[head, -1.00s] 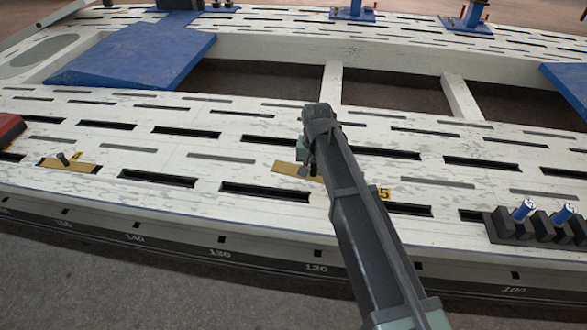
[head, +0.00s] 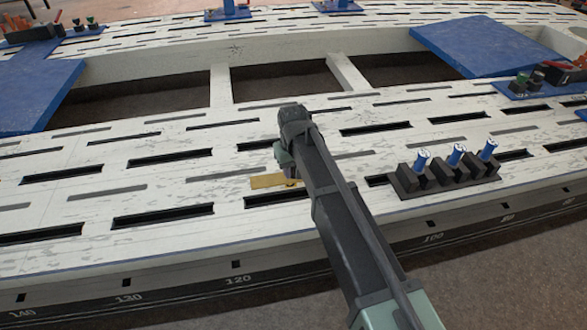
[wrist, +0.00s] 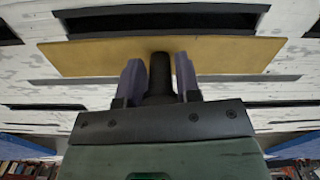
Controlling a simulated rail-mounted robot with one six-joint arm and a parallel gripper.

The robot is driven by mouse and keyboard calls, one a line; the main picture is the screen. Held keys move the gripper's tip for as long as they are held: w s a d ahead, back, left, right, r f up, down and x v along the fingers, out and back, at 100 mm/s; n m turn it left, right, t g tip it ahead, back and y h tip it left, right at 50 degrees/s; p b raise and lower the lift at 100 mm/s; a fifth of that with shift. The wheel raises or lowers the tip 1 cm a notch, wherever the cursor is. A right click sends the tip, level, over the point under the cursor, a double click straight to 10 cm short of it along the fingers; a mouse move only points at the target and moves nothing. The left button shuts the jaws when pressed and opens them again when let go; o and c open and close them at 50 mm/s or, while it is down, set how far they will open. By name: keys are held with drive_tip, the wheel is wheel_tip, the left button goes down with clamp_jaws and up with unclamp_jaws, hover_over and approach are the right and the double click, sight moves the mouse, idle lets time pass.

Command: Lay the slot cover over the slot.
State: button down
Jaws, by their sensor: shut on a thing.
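The slot cover is a flat brass-coloured plate (head: 268,181) with a dark upright knob. In the wrist view the cover (wrist: 95,57) lies across the picture, and my gripper (wrist: 160,75) is shut on its knob (wrist: 160,72). A dark open slot (wrist: 160,20) runs parallel to the cover, just past its upper edge; the cover is not over it. In the head view an open slot (head: 272,200) shows on the near side of the cover, its right end hidden by my arm. The gap between cover and bench is hard to judge.
The white bench top (head: 60,205) has many parallel slots, dark or grey. A black rack (head: 445,178) with blue-topped pegs stands right of my arm. Blue plates (head: 490,45) lie farther back, near large frame openings. The surface left of my gripper is clear.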

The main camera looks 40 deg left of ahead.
sight(294, 176)
drive_tip(key=shift+f+b, duration=2.85)
drive_tip(key=shift+f, duration=0.1)
drive_tip(key=shift+f, duration=0.1)
drive_tip(key=shift+f+b, duration=0.35)
drive_tip(key=shift+b, duration=0.1)
drive_tip(key=shift+f+b, duration=0.75)
drive_tip(key=c, duration=0.7)
unclamp_jaws()
drive_tip(key=shift+r, duration=0.1)
drive_tip(key=shift+c, duration=0.2)
drive_tip(key=shift+r, duration=0.1)
wheel_tip(294, 176, up, 11)
drive_tip(key=p, duration=1.1)
drive_tip(key=shift+f, duration=0.2)
